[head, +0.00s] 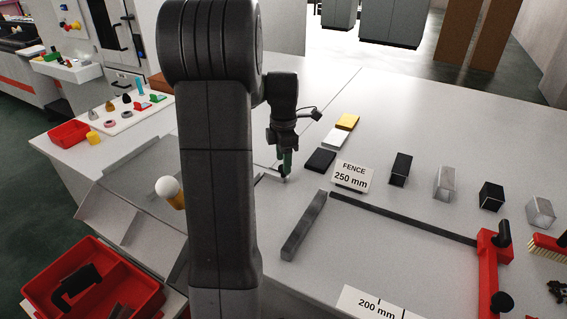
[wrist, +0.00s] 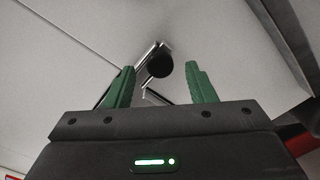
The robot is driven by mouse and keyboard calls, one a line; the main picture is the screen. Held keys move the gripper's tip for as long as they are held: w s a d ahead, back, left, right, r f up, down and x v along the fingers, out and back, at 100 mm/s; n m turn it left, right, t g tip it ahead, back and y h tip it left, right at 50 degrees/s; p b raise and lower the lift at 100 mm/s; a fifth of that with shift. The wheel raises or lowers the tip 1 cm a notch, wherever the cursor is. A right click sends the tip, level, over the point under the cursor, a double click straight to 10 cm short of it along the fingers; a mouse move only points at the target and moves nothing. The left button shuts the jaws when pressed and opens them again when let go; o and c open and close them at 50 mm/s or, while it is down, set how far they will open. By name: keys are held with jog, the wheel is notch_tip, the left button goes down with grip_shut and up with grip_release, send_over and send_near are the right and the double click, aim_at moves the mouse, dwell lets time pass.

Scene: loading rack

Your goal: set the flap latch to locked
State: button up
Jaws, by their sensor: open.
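My gripper (head: 285,165) points down over the grey bench, beside a thin pale metal bar (head: 268,172); my arm hides part of this area. In the wrist view the two green fingers of my gripper (wrist: 160,68) are apart. A round black knob (wrist: 159,60) on a metal lever shows between the fingertips, with no finger visibly closed on it. This looks like the flap latch; its setting cannot be told. In the head view a sloped grey panel (head: 140,172), perhaps the flap, lies left of my arm.
Black, white and yellow blocks lie right of the gripper, near the fence sign (head: 351,176). A dark fence bar (head: 304,226) and red clamp (head: 494,262) stand at right. A red bin (head: 130,262) is at lower left.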

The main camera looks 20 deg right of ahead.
aim_at(274, 172)
jog(key=shift+f, duration=0.9)
jog(key=shift+c, duration=0.2)
grip_shut()
jog(key=shift+w+a+r+p, duration=0.1)
jog(key=shift+w+a+p, duration=0.35)
jog(key=shift+w+a, duration=0.7)
jog(key=shift+d, duration=0.15)
jog(key=shift+o, duration=0.2)
grip_release()
jog(key=shift+w, duration=0.15)
